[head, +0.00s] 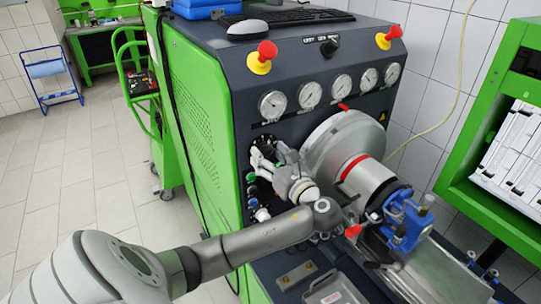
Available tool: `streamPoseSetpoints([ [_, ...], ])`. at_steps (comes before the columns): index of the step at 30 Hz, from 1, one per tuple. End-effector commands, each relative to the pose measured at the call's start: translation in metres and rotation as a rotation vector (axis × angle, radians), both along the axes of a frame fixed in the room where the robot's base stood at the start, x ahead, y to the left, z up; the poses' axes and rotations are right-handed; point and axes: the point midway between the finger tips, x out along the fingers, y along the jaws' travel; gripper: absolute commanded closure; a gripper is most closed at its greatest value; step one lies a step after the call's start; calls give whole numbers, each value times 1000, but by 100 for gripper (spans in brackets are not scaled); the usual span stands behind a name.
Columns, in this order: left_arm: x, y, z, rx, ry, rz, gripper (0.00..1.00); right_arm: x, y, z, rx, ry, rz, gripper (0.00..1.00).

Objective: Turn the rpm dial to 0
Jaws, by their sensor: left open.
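The pump testbench (210,112) is a green and dark grey machine in the middle of the head view. My left gripper (262,158) is open at the left part of its front panel, by a column of small coloured buttons and knobs (251,190). The gripper and wrist cover part of this panel, and I cannot make out an rpm dial there or whether the fingers touch one. A black knob (329,47) sits higher, on the sloped top panel between two red mushroom buttons; its label is too small to read. My right gripper is not in view.
Beside my left gripper are a large grey drum (343,140) and a blue clamp (404,219). Several round gauges (311,95) line the panel above. Red mushroom buttons (264,54) stick up on top. A green shelf (480,165) stands at right. Tiled floor is free at left.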

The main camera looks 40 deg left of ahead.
Motion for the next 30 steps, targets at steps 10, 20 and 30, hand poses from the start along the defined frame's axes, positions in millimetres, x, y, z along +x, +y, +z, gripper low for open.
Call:
streamPoseSetpoints([
  [10, 0, 0, 0, 0, 0, 0, 83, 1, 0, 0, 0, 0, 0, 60],
  [20, 0, -1, 0, -12, -34, 0, 88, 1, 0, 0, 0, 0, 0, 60],
  [30, 0, -1, -1, -73, -244, -1, 88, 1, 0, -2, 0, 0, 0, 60],
])
